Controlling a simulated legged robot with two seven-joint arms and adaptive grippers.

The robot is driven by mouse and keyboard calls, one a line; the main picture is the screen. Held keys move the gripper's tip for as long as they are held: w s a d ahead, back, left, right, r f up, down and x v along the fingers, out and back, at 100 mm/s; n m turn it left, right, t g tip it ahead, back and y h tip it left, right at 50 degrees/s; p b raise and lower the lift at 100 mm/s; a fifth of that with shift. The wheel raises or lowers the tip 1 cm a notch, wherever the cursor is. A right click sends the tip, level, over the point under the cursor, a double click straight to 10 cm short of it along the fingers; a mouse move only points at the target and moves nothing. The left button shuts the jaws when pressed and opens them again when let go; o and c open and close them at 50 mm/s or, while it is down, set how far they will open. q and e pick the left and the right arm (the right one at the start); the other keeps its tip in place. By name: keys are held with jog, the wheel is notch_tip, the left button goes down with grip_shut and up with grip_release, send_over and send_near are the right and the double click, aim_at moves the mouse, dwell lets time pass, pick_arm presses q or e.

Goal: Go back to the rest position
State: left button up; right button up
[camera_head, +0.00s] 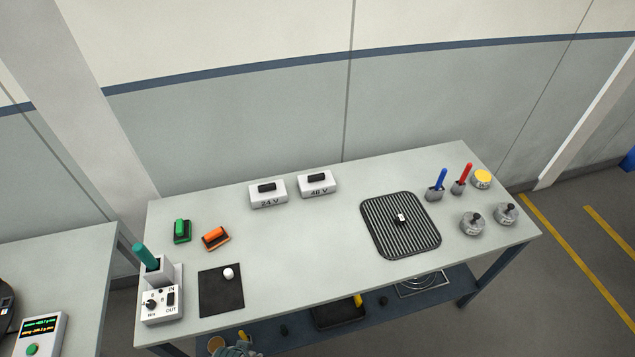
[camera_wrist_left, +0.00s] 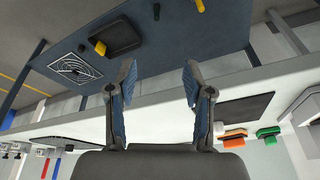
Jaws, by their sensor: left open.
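My left gripper (camera_wrist_left: 158,82) is open in the wrist view, with its two blue-padded fingers spread wide and nothing between them. In the head view only a small grey part of it (camera_head: 235,350) shows at the bottom edge, in front of the table's front edge and low by the lower shelf. The wrist view is upside down, and the fingers point toward the lower shelf (camera_wrist_left: 210,45). My right gripper is in neither view.
The table (camera_head: 310,250) carries a black ribbed mat (camera_head: 375,225), a dark pad (camera_head: 207,300) with a white ball (camera_head: 228,273), 24 V and 48 V boxes, green and orange blocks, a control box (camera_head: 160,308) and pen holders. A black tray (camera_wrist_left: 118,38) lies on the shelf.

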pick_arm(q)
jog(key=s+f+g+b, duration=0.1)
jog(key=s+f+b, duration=0.1)
jog(key=f, duration=1.2)
jog(key=s+f+b, duration=0.3)
jog(key=f, duration=1.2)
jog(key=s+a+f+g+b, duration=0.1)
jog(key=s+a+f+b, duration=0.2)
jog(key=s+f, duration=1.2)
jog(key=shift+s+f+b, duration=0.3)
jog(key=shift+f+b, duration=0.05)
jog(key=shift+f, duration=0.35)
jog(key=shift+a, duration=0.1)
